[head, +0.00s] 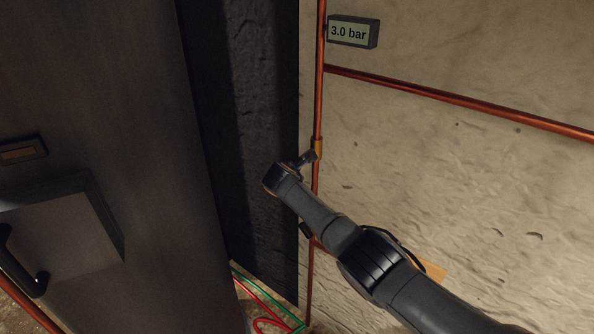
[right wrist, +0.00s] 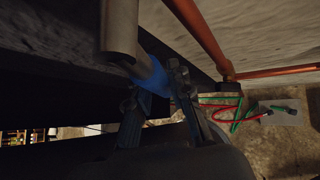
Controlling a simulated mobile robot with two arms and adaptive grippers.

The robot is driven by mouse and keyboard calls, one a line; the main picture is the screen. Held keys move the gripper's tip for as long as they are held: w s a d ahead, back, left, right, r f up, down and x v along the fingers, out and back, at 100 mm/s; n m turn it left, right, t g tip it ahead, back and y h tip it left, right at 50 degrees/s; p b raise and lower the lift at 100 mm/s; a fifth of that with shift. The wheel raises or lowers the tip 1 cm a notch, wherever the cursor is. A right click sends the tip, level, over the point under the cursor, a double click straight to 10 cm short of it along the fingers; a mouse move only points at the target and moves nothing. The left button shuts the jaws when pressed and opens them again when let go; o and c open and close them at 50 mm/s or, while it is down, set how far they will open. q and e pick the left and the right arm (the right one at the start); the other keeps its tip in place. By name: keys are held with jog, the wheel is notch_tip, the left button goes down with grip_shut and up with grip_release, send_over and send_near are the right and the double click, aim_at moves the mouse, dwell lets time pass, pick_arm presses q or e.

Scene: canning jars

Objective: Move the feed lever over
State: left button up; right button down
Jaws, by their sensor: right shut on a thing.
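The feed lever shows in the right wrist view as a blue handle (right wrist: 153,76) beside a grey metal piece (right wrist: 120,30). My right gripper (right wrist: 158,90) is shut on the blue handle, with one finger on each side of it. In the head view my right arm reaches in from the lower right. Its gripper (head: 303,160) is at a brass fitting (head: 317,150) on the upright copper pipe (head: 319,90). The blue handle cannot be made out there. My left gripper is not in view.
A display (head: 353,32) on the pale wall reads 3.0 bar. A copper pipe (head: 450,98) runs right from the upright one. A dark cabinet (head: 110,100) with a black handle (head: 20,265) stands at left. Red and green hoses (head: 265,295) lie below.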

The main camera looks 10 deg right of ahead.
jog(key=shift+s+d+f+g, duration=0.25)
jog(key=shift+g, duration=0.05)
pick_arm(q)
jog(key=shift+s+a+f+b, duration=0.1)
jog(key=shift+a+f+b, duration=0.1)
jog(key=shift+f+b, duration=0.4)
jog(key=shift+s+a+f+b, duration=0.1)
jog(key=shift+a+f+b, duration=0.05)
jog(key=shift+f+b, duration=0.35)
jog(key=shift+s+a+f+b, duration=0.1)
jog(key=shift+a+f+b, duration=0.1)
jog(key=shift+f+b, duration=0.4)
pick_arm(e)
jog(key=shift+s+d+f+n+g+h, duration=0.1)
jog(key=shift+s+d+n+g+h, duration=0.3)
jog(key=shift+s+n+g+h, duration=0.2)
jog(key=shift+s+d+f+n+g+h, duration=0.1)
jog(key=shift+s+d+n+g+h, duration=0.35)
jog(key=shift+g, duration=0.25)
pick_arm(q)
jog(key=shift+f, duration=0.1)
pick_arm(e)
jog(key=shift+s, duration=0.1)
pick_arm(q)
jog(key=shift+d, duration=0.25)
pick_arm(e)
jog(key=c, duration=1.2)
grip_release()
